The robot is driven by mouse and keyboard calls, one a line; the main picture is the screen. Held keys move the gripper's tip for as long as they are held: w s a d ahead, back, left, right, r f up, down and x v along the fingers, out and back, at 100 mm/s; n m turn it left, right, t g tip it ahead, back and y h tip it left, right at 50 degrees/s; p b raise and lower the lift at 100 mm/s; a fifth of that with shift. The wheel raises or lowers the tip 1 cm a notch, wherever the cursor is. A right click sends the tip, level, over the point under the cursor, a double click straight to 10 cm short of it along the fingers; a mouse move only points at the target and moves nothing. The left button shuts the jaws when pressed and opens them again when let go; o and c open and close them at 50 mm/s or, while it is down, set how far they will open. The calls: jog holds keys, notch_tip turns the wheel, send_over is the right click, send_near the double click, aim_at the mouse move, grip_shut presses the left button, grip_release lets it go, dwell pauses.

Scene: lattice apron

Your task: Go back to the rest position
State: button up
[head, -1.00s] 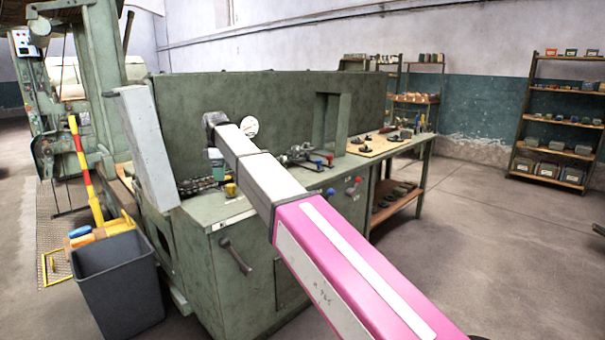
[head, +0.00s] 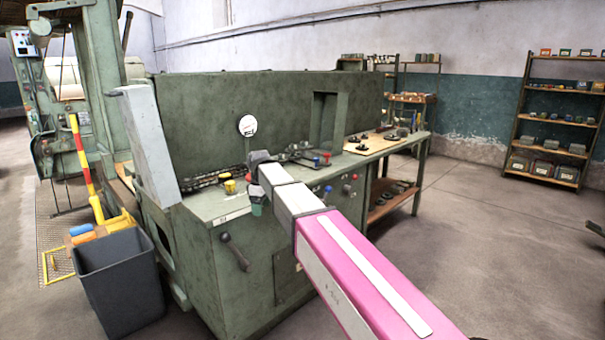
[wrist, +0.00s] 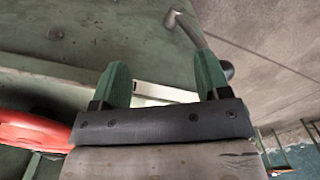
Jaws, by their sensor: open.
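My gripper (wrist: 163,85) shows in the wrist view with its two green fingers spread apart and nothing between them. Beyond the fingers are the green machine's surface and a metal lever (wrist: 188,30). In the head view my pink and white arm reaches up from the lower right, and my gripper (head: 256,207) hangs at its far end in front of the green machine (head: 200,125). The fingers are small and partly hidden there by the wrist.
A grey bin (head: 122,285) stands on the floor at the left. A workbench (head: 424,150) with small parts adjoins the machine. A shelf rack (head: 552,118) stands far right. The floor between bench and rack is clear. A red object (wrist: 35,130) is close in the wrist view.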

jog(key=s+d+f+m, duration=0.5)
jog(key=d+f, duration=0.3)
jog(key=d, duration=0.3)
jog(key=s+d+f+m, duration=0.5)
jog(key=s+d+f, duration=0.3)
jog(key=d, duration=0.4)
jog(key=s+d+f+m, duration=0.5)
jog(key=s+d+f, duration=0.2)
jog(key=d, duration=0.4)
jog(key=shift+s+d+f, duration=0.15)
jog(key=shift+s+f, duration=0.05)
jog(key=shift+f, duration=0.55)
